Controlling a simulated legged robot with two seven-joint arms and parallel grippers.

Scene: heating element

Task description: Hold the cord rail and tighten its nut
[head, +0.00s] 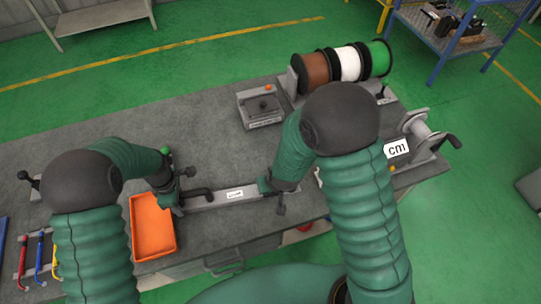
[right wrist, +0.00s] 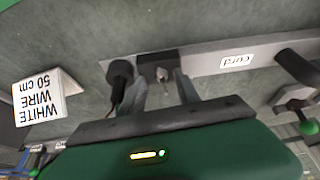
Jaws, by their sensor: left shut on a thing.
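The cord rail (head: 222,198) is a grey bar with a white label on the bench, and its label reads "cord" in the right wrist view (right wrist: 205,62). My left gripper (head: 175,190) is at the rail's left end, shut on the rail; its fingertips are hard to make out. My right gripper (head: 272,189) is at the rail's right end. In the right wrist view its two grey fingers (right wrist: 162,92) stand apart on either side of a small metal nut (right wrist: 162,74) in front of a black block. Whether they touch it is unclear.
A black handle (head: 198,192) rises from the rail near my left gripper. An orange tray (head: 152,228) lies left of the rail. Wire spools (head: 347,62), a grey box with a knob (head: 262,108) and a white sign (head: 397,147) stand farther back. The bench's middle is clear.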

